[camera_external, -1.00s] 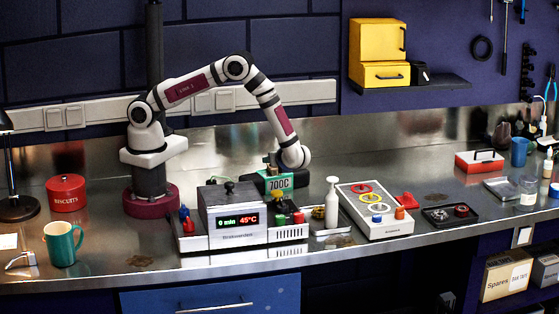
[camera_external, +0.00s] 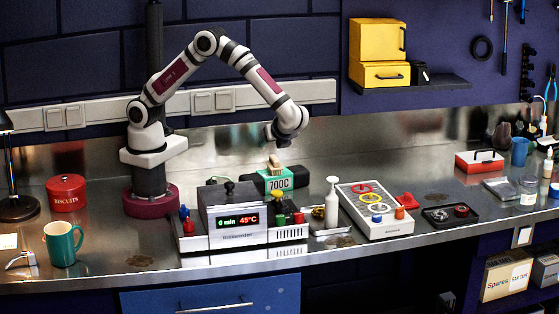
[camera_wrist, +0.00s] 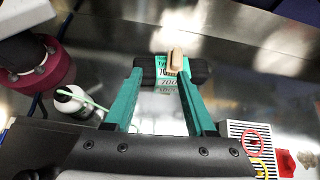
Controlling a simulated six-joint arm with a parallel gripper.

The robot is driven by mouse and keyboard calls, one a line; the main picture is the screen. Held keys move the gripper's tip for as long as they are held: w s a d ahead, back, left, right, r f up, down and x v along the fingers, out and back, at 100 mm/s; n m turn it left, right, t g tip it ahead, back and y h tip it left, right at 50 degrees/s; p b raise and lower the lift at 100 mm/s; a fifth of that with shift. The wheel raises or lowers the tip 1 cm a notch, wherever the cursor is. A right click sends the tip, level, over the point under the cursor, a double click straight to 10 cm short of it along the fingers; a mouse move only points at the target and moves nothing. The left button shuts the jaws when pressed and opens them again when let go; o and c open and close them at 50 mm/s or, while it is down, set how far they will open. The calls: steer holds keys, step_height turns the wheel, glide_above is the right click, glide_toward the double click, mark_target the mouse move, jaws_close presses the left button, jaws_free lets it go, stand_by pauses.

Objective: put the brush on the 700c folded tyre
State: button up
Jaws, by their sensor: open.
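The 700c folded tyre (camera_external: 280,182) is a black bundle with a green and white 700C label, lying behind the grey heater box. In the wrist view the tyre (camera_wrist: 201,72) lies beyond my fingertips. The brush (camera_external: 274,164), a small beige block, rests on top of the tyre; in the wrist view the brush (camera_wrist: 176,60) sits on the label band, right of its middle. My gripper (camera_external: 281,141) is above the brush and apart from it. In the wrist view its two green fingers (camera_wrist: 160,73) are spread with nothing held between them.
The heater box (camera_external: 232,212) with a lit display stands in front of the tyre. A white bottle (camera_external: 332,204) and a white panel with coloured rings (camera_external: 375,222) are to the right. A red biscuit tin (camera_external: 66,193) and a teal mug (camera_external: 62,244) stand at left.

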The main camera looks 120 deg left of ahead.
steer(key=s+d+r+n+t+h, duration=0.1)
steer(key=s+d+r+t+h, duration=0.1)
steer(key=s+d, duration=0.4)
steer(key=s+d+r+n+t+h, duration=0.1)
steer(key=s+d+r+t+h, duration=0.1)
steer(key=s+d+t+h, duration=0.2)
steer(key=s+d+t, duration=0.1)
steer(key=s+d, duration=0.2)
steer(key=s, duration=0.4)
steer(key=shift+s+d+r+t, duration=0.2)
steer(key=shift+s+r+t, duration=0.1)
steer(key=shift+r+t, duration=0.1)
